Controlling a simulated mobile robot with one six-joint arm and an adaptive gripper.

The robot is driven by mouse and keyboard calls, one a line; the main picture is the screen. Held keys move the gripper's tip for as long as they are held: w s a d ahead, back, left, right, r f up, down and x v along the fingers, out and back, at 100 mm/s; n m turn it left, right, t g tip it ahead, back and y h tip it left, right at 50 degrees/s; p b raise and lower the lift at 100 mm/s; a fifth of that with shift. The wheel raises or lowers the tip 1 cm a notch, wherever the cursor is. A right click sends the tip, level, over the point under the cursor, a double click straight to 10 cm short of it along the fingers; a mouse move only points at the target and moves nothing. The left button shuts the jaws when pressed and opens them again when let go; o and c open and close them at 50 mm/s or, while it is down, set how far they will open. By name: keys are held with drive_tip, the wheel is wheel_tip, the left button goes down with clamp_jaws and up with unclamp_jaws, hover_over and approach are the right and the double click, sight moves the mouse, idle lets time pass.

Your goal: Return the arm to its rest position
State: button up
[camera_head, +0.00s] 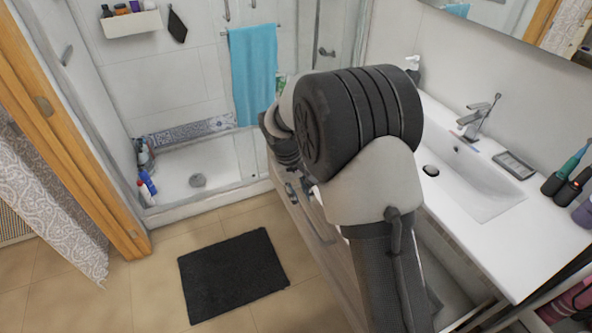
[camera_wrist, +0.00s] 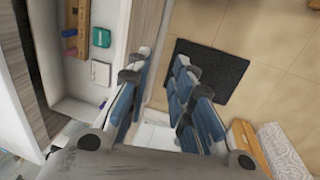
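My arm (camera_head: 370,170) rises from the bottom of the head view and bends at a large dark joint in front of the vanity. My gripper (camera_wrist: 161,60) shows in the wrist view with its two blue-padded fingers apart. I see nothing held between them. The tiled floor and part of a black mat (camera_wrist: 225,72) show beyond the fingers. In the head view the gripper is mostly hidden behind the arm, so its exact place there is unclear.
The vanity counter (camera_head: 520,240) with its sink (camera_head: 470,185) lies to the right. An open compartment (camera_wrist: 62,105) with a green box (camera_wrist: 101,37) is left of the fingers. The black mat (camera_head: 233,273) lies on open floor. A shower (camera_head: 200,180) stands behind.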

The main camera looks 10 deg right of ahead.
drive_tip(key=shift+r, duration=0.1)
drive_tip(key=s+d+r+m+t+y, duration=0.1)
drive_tip(key=s+d+r, duration=0.2)
drive_tip(key=s+r, duration=0.5)
drive_tip(key=s+d+r+m+t, duration=0.1)
drive_tip(key=s+d+r, duration=0.1)
drive_tip(key=s+r, duration=0.65)
drive_tip(key=s+r+t, duration=0.1)
drive_tip(key=s, duration=0.6)
drive_tip(key=s+d+r+m+t+y, duration=0.1)
drive_tip(key=s, duration=0.7)
drive_tip(key=shift+s+d+r+m, duration=0.15)
drive_tip(key=shift+d+r+m, duration=0.1)
drive_tip(key=shift+r+m, duration=0.05)
